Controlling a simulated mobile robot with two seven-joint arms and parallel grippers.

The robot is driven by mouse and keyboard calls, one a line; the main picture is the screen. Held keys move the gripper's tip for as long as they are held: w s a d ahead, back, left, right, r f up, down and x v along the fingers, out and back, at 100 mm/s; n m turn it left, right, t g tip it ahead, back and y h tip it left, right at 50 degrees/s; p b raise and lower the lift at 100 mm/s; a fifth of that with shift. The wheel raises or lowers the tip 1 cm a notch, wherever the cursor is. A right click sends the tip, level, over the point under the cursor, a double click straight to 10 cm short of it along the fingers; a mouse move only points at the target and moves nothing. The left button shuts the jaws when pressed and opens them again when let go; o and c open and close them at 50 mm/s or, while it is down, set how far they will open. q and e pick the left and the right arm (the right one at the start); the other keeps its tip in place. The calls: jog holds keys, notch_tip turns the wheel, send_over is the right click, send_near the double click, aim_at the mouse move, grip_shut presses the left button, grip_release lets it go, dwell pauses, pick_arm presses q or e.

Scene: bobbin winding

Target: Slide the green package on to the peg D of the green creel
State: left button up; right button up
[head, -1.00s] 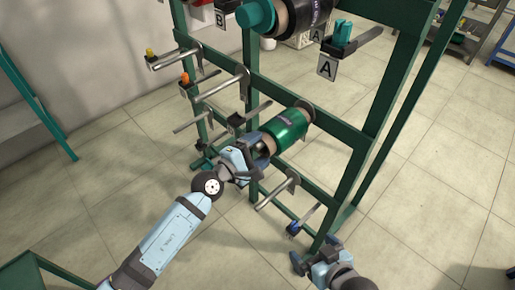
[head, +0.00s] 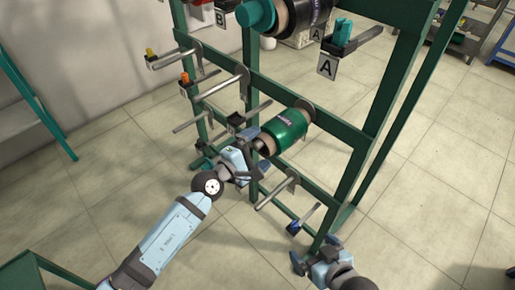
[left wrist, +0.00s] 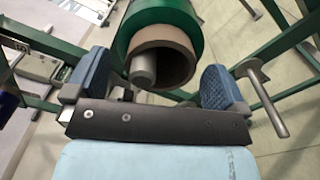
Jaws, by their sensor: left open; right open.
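The green package (head: 285,131) sits around a grey peg on the green creel (head: 352,161), near the middle of the head view. In the left wrist view the green package (left wrist: 164,18) shows end-on, with its brown tube and the rounded peg end (left wrist: 143,68) inside it. My left gripper (head: 256,152) is open just in front of the package's near end. Its two blue finger pads (left wrist: 157,80) stand apart on either side below the tube, clear of it. My right gripper (head: 316,248) is open and empty low at the creel's foot. No letter D label is readable.
Empty pegs (head: 222,88) stick out at the left of the creel, and another (head: 277,191) is below the package. A black package with a teal end (head: 258,15) is above, near label A (head: 327,66). Floor (head: 440,170) at right is clear.

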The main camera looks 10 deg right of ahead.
pick_arm(q)
jog(key=v, duration=1.3)
jog(key=shift+s+a, duration=0.25)
jog(key=shift+a, duration=0.1)
pick_arm(e)
jog(key=shift+d+f, duration=0.15)
jog(key=shift+f, duration=0.5)
